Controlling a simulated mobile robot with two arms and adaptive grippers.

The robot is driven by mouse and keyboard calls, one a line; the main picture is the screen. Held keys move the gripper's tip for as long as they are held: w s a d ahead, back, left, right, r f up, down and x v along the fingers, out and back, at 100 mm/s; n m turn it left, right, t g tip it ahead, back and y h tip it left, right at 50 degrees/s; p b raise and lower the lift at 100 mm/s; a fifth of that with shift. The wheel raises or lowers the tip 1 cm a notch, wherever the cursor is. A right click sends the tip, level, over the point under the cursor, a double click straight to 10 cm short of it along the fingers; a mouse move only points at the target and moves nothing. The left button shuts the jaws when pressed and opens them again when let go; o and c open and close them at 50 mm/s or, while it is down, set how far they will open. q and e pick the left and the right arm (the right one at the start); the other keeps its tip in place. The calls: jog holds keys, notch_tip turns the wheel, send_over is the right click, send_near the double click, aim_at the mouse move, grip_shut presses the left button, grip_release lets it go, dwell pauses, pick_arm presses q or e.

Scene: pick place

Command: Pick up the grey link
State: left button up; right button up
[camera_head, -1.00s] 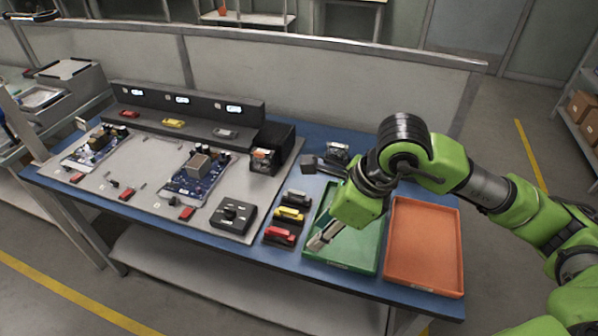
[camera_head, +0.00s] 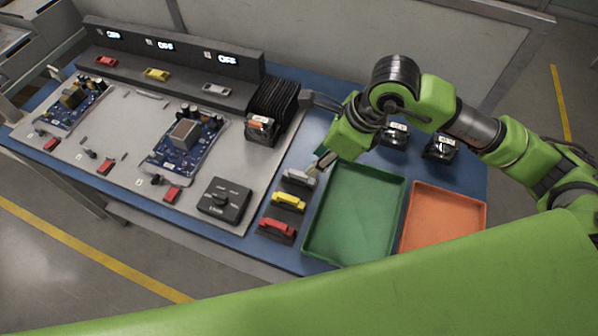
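The grey link (camera_head: 299,177) sits on a black holder at the far end of a short row, above a yellow link (camera_head: 289,201) and a red link (camera_head: 277,226). My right gripper (camera_head: 318,167) points down and left, with its fingertips right at the far right end of the grey link. I cannot tell whether the fingers touch the link or how far apart they are. My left gripper is out of view.
A green tray (camera_head: 312,237) and an orange tray (camera_head: 484,222) stand right of the links. A black knob box (camera_head: 224,200) and circuit boards lie to the left. Another grey piece (camera_head: 216,89) sits on the rear console (camera_head: 180,75). My green arm part covers the bottom.

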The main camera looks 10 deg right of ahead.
aim_at(299, 173)
jog(key=x, duration=0.2)
jog(key=shift+w+a+f, duration=0.1)
jog(key=shift+f, duration=0.15)
jog(key=shift+w+a+f+p, duration=0.2)
jog(key=shift+f+p, duration=0.1)
jog(key=shift+f, duration=0.1)
jog(key=x, duration=0.2)
jog(key=p+x, duration=0.1)
jog(key=x, duration=0.1)
jog(key=shift+w+a+f, duration=0.2)
jog(key=shift+a, duration=0.25)
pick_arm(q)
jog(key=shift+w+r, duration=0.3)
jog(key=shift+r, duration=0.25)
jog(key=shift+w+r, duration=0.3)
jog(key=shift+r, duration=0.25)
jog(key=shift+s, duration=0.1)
pick_arm(e)
grip_shut()
